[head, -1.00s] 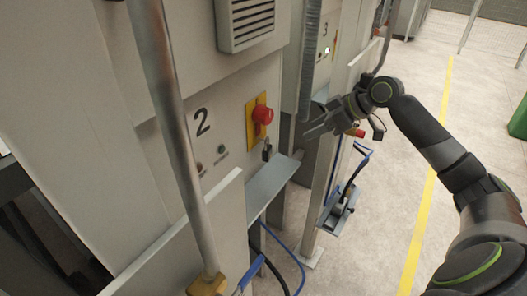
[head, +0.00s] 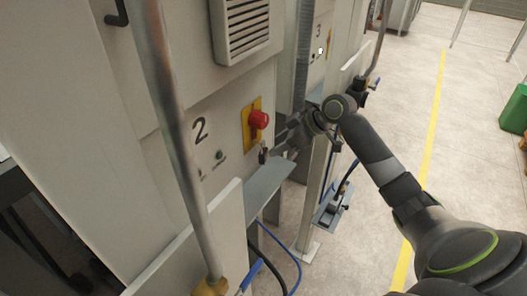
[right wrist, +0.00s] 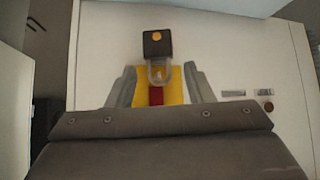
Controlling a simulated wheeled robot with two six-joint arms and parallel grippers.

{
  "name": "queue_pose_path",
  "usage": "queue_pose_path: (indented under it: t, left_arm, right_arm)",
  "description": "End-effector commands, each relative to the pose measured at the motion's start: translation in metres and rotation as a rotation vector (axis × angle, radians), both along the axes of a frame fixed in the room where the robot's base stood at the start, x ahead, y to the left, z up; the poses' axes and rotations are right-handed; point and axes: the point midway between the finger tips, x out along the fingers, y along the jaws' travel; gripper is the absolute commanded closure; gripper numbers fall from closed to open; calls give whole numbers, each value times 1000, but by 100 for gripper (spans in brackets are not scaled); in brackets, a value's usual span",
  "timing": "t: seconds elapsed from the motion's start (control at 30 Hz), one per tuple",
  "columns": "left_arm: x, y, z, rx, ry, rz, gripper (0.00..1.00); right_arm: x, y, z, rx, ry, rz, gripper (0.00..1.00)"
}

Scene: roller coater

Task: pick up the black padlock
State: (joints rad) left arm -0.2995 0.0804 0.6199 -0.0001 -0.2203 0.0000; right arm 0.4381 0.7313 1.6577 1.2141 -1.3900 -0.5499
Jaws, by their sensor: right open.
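The black padlock (head: 263,155) hangs below the red emergency button (head: 258,119) on its yellow plate (head: 247,133), on the panel marked 2. In the right wrist view the padlock's dark body (right wrist: 152,43) has a yellow dot, and its pale shackle (right wrist: 158,76) shows between the two fingers in the picture. My right gripper (head: 277,148) is open, just right of the padlock in the head view. It also shows in the right wrist view (right wrist: 160,84), with nothing held and the padlock body beyond the fingertips. My left gripper is out of view.
A grey shelf (head: 268,184) juts out just below the padlock. An upright metal pipe (head: 178,130) stands to the left. Blue and black hoses run below the shelf. Open floor with a yellow line (head: 431,135) lies to the right.

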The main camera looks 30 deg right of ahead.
Motion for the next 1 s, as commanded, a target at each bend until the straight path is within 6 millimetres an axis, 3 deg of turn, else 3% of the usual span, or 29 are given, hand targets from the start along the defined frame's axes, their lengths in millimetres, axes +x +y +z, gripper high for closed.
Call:
queue_pose_path:
  t: [0.33, 0.57, 0.73, 1.0]
  left_arm:
    - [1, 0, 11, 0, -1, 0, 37]
    - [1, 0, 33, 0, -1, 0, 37]
    - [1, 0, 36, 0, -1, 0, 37]
    - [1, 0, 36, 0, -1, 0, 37]
  right_arm:
    - [12, 12, -15, 2, 1, -1, 53]
    - [28, 25, -32, 6, 3, -1, 53]
    - [36, 33, -47, 1, 2, -1, 53]
    - [37, 34, -51, -2, 0, 0, 53]
